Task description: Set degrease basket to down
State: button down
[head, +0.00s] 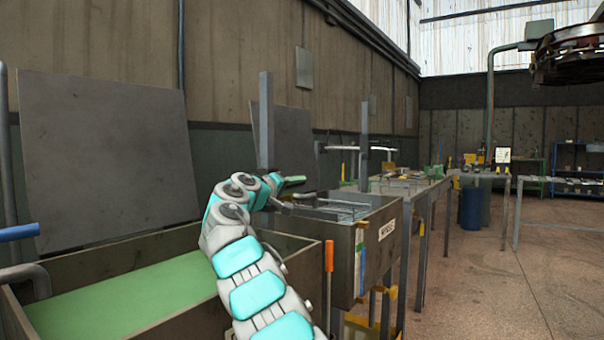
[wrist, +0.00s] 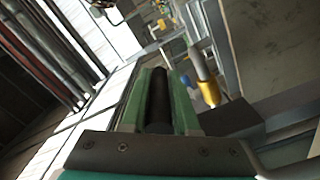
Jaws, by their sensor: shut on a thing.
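My gripper (head: 292,181) is at the end of my white and teal arm, above the near end of a grey tank with a label (head: 375,225). In the wrist view its green fingers (wrist: 158,82) are shut on a dark round bar (wrist: 158,105). What the bar belongs to is hidden. A dark wire frame, perhaps a basket (head: 345,210), shows at the tank's top, beyond the gripper. I cannot tell which basket is the degrease one or how deep it sits.
A long tank with a green surface (head: 125,300) lies at the left. A blue handle (head: 18,232) is at the far left. An orange handle (head: 329,257) stands by the labelled tank. Grey upright posts (head: 266,120) rise behind. Open floor (head: 500,265) lies to the right.

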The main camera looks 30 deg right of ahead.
jog(key=shift+w+a+f, duration=0.15)
jog(key=shift+w+f, duration=0.1)
jog(key=shift+f, duration=0.15)
jog(key=c, duration=1)
grip_release()
jog(key=shift+w, duration=0.1)
jog(key=shift+c, duration=0.2)
jog(key=o, duration=0.3)
jog(key=shift+o, duration=0.4)
jog(key=shift+r, duration=0.1)
jog(key=b+v, duration=0.2)
jog(key=v, duration=0.5)
jog(key=shift+s+a, duration=0.2)
jog(key=shift+a, duration=0.1)
jog(key=shift+c, duration=0.3)
